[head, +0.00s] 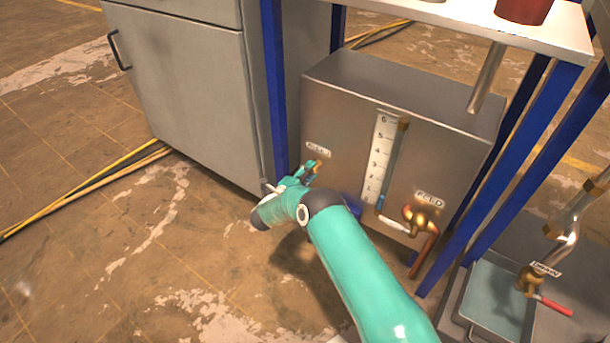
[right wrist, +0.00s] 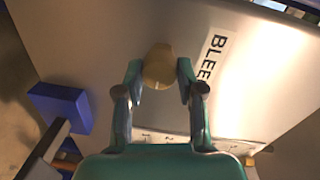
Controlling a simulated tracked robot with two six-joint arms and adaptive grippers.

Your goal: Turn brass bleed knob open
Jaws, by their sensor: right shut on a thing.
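The brass bleed knob (right wrist: 158,66) is on the front of a metal tank (head: 345,92). In the right wrist view it sits between my two fingertips. My right gripper (head: 312,172) is shut on the knob from both sides; it also shows in the right wrist view (right wrist: 160,78). In the head view the fingers mostly cover the knob, and only a bit of brass (head: 318,163) shows. A white BLEED label (right wrist: 212,56) is right beside the knob. My left gripper is not in view.
A sight gauge with a white scale (head: 383,150) and a FEED valve (head: 421,219) with copper pipe are right of the knob. A grey cabinet (head: 190,95) and blue frame leg (head: 274,90) stand to the left. A DRAIN valve (head: 530,282) with red lever is at lower right.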

